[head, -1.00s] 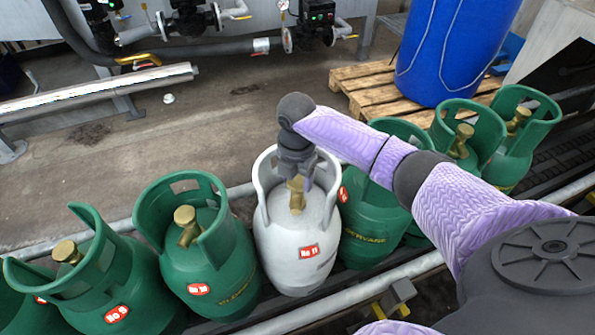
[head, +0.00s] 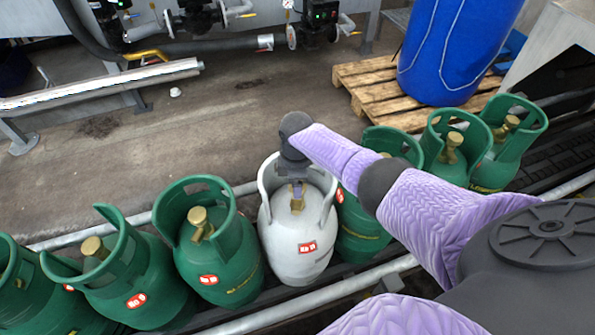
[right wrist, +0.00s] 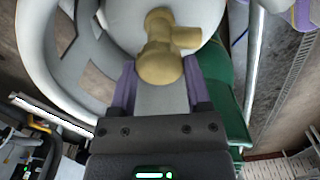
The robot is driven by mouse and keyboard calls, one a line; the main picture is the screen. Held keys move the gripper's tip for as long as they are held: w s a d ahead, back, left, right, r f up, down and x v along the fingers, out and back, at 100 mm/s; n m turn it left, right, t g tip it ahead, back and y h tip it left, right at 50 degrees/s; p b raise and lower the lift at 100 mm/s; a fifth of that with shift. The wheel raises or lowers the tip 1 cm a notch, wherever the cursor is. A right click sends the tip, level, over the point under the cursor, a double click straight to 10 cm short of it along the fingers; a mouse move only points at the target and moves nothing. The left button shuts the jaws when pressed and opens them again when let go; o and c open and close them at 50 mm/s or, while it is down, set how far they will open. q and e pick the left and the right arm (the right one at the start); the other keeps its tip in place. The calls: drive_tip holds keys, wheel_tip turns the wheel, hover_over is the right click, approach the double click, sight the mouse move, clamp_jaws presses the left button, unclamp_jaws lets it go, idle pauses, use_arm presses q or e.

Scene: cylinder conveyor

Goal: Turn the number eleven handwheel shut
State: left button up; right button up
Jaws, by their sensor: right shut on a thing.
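The number eleven cylinder (head: 290,246) is light grey, with a red label on its front, and stands upright in a row of green cylinders. Its brass handwheel (right wrist: 160,68) sits on a brass valve (right wrist: 160,28) inside the grey collar (right wrist: 35,45). My right gripper (head: 297,186) reaches down into the collar from above. In the right wrist view its two purple fingers (right wrist: 159,82) lie on either side of the handwheel and are shut on it. In the head view the gripper hides part of the handwheel. My left gripper is out of view.
Green cylinders stand close on both sides, one at the left (head: 222,262) and one at the right (head: 358,235). A rail (head: 335,293) runs along their front. Behind are a wooden pallet (head: 365,75) with a blue drum (head: 455,50), and pipework. The floor between is mostly clear.

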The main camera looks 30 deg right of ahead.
drive_tip(key=shift+m+p, duration=0.6)
drive_tip(key=shift+m, duration=1.6)
drive_tip(key=o, duration=1.3)
wheel_tip(320, 180, up, 9)
drive_tip(key=p, duration=0.5)
drive_tip(key=shift+p, duration=0.4)
drive_tip(key=shift+r, duration=0.45)
